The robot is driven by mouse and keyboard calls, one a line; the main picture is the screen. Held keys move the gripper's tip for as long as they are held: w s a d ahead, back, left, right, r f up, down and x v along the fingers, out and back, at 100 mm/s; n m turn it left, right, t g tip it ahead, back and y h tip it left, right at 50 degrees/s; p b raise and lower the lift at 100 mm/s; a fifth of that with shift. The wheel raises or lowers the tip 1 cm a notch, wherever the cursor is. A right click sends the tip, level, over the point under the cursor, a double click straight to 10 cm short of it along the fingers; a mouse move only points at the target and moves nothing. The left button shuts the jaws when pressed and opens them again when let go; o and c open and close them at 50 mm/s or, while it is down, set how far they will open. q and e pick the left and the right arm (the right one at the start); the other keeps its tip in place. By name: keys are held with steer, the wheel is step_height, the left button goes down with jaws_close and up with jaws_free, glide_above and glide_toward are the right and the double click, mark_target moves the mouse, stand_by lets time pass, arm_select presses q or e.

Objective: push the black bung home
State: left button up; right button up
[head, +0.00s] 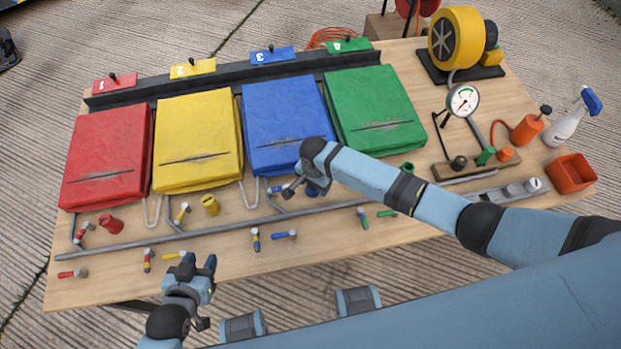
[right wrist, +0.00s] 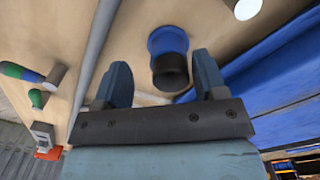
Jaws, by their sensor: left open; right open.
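In the right wrist view, the black bung (right wrist: 170,72) sits at the end of a short blue cylinder (right wrist: 166,41). How far it goes in, I cannot tell. My right gripper (right wrist: 161,68) is open, with a finger on either side of the bung and clear space beside it. In the head view, my right gripper (head: 297,180) is just in front of the blue pad and covers most of the blue cylinder (head: 313,189); the bung is hidden there. My left gripper (head: 198,263) is open and empty by the table's front edge.
Red (head: 108,160), yellow (head: 198,140), blue (head: 286,120) and green (head: 375,108) pads line the table (head: 330,252). A grey pipe (head: 225,224) runs in front, among small coloured valves. A gauge (head: 463,101), blower (head: 456,40) and orange tray (head: 570,173) stand right.

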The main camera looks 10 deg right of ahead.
arm_select(q)
steer(key=shift+r+p, duration=0.7)
steer(key=shift+p, duration=0.05)
arm_select(e)
step_height(320, 180, up, 14)
steer(key=w, duration=0.1)
steer(key=shift+a, duration=0.45)
steer(key=shift+r, duration=0.1)
steer(key=s+a+n+t+y+p, duration=0.1)
steer(key=s+n+t+y+p, duration=0.35)
steer(key=s, duration=0.35)
arm_select(q)
step_height(320, 180, up, 9)
steer(key=p, duration=0.4)
steer(key=shift+a+p, duration=0.2)
steer(key=shift+p, duration=0.15)
arm_select(e)
steer(key=s+d+r+n+t, duration=0.3)
steer(key=s+d, duration=0.2)
steer(key=s, duration=0.1)
steer(key=s+d+r+n+t+h, duration=0.1)
steer(key=s+d+r+n+t, duration=0.2)
steer(key=s+d+n, duration=0.1)
steer(key=shift+s+d+r+t, duration=0.35)
steer(key=shift+s+d, duration=0.4)
steer(key=shift+s, duration=0.45)
